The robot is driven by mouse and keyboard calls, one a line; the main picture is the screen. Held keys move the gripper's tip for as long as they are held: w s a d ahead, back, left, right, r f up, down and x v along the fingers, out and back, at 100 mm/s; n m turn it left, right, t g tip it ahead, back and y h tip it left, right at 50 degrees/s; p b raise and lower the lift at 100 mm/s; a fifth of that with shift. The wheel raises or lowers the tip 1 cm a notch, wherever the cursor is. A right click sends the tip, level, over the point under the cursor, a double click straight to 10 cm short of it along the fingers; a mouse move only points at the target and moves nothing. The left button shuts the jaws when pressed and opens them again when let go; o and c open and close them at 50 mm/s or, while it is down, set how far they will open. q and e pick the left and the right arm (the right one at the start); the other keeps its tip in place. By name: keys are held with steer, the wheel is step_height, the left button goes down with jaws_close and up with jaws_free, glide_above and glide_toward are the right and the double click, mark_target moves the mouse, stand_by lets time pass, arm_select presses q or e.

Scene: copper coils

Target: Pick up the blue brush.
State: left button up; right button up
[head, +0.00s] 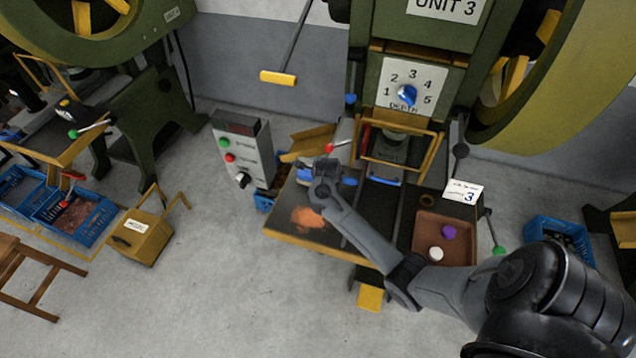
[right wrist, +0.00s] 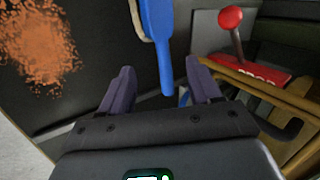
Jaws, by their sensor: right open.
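The blue brush (right wrist: 158,35) lies on the dark bench top, its handle end pointing toward my right gripper in the right wrist view and a pale bristle edge at its upper left. Its far end is cut off by the frame. In the head view blue parts of it (head: 347,181) show beside my right gripper (head: 308,172), which partly hides it. In the right wrist view my right gripper (right wrist: 160,67) is open, with the handle between its two fingers; I cannot tell whether they touch it. My left gripper is not in view.
Orange powder (head: 308,217) is spread on the bench near its front left. A red-knobbed lever (right wrist: 231,20) stands close to the right of the gripper. A brown tray (head: 425,224) with a purple and a white piece sits at the right. The press (head: 400,120) rises behind.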

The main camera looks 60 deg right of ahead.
steer(key=b+x, duration=0.1)
steer(key=x, duration=0.3)
steer(key=shift+w+b+x, duration=0.15)
steer(key=shift+b+x, duration=0.4)
steer(key=shift+x, duration=0.7)
steer(key=shift+w+b+x, duration=0.15)
steer(key=shift+b+x, duration=0.4)
steer(key=shift+x, duration=0.75)
steer(key=shift+r, duration=0.1)
steer(key=c, duration=0.7)
steer(key=shift+c, duration=0.6)
